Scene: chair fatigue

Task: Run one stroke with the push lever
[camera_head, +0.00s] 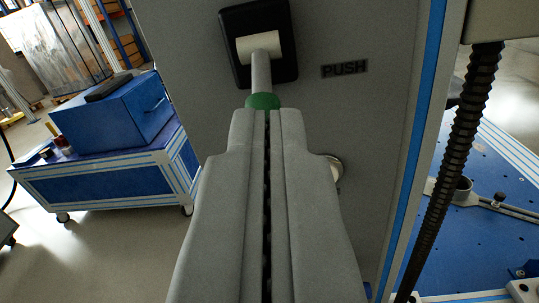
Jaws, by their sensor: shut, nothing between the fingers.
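The push lever (261,72) is a grey rod that comes out of a black square mount (284,23) with a cream-coloured hub, on a grey panel. A green knob (263,101) sits at its near end. The label "PUSH" (344,69) is to the right of the mount. My gripper (266,113) is shut, with its two grey fingers side by side and nothing between them. Its fingertips are right at the green knob in the picture and hide its lower part. I cannot tell whether they touch it.
A round metal part (335,168) on the panel is partly hidden behind my right finger. A blue-edged post and a dark ribbed spindle (464,137) stand at the right, above a blue plate (475,233). A blue cart (105,180) with a blue box (112,110) stands at the left.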

